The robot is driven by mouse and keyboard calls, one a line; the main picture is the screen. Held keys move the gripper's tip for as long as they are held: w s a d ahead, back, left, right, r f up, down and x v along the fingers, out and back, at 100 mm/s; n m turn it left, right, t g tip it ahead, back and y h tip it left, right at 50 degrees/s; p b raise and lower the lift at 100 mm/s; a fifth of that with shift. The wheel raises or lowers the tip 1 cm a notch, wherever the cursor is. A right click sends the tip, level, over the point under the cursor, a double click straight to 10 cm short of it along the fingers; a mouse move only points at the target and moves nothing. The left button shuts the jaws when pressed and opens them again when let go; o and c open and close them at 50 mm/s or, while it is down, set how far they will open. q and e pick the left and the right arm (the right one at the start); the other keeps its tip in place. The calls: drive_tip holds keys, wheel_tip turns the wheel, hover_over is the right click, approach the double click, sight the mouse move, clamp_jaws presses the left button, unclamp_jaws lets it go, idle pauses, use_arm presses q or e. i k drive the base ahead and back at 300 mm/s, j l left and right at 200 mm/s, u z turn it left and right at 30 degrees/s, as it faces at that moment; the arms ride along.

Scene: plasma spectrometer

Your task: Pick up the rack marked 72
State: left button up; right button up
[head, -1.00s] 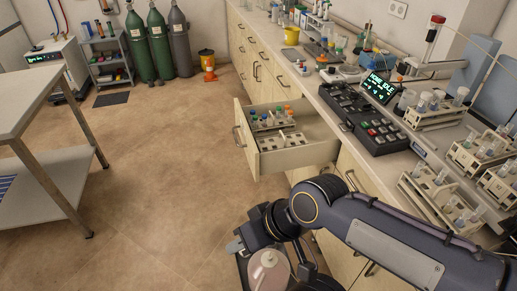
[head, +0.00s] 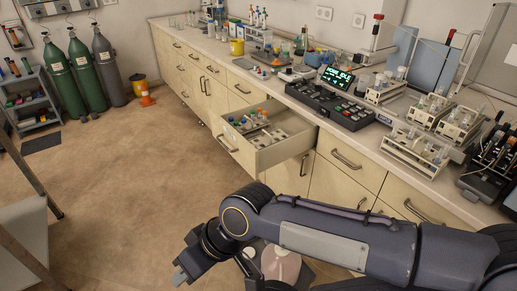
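Several pale racks with vials stand on the counter at the right: a front one (head: 412,158), two behind it (head: 428,112) (head: 460,130) and one near the console (head: 385,96). Another rack with coloured-cap tubes (head: 250,124) sits in the open drawer (head: 268,155). I cannot read a 72 on any of them. My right gripper (head: 180,276) is low over the floor at the bottom, left of and below the drawer, apart from every rack. Its fingers are too small and turned away to tell open from shut. My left gripper is not in view.
A black console (head: 330,106) with a lit screen (head: 337,78) stands on the counter behind the drawer. The open drawer juts into the aisle. A table (head: 25,235) is at the left edge, gas cylinders (head: 88,75) at the back left. The floor between is clear.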

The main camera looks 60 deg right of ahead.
sight(265, 140)
drive_tip(key=i+j+z, duration=0.2)
drive_tip(key=i, duration=0.15)
drive_tip(key=i+z, duration=0.2)
drive_tip(key=i, duration=0.2)
drive_tip(key=i+j+z, duration=0.15)
drive_tip(key=i, duration=0.2)
drive_tip(key=i+l+z, duration=0.2)
drive_tip(key=i+z, duration=0.2)
drive_tip(key=i+l+z, duration=0.1)
drive_tip(key=i+z, duration=0.55)
drive_tip(key=z, duration=0.2)
drive_tip(key=i+j+z, duration=0.2)
drive_tip(key=i+z, duration=0.2)
drive_tip(key=i+j+z, duration=0.25)
drive_tip(key=z, duration=0.15)
drive_tip(key=i+z, duration=0.4)
drive_tip(key=i+j+z, duration=0.15)
drive_tip(key=i+z, duration=0.25)
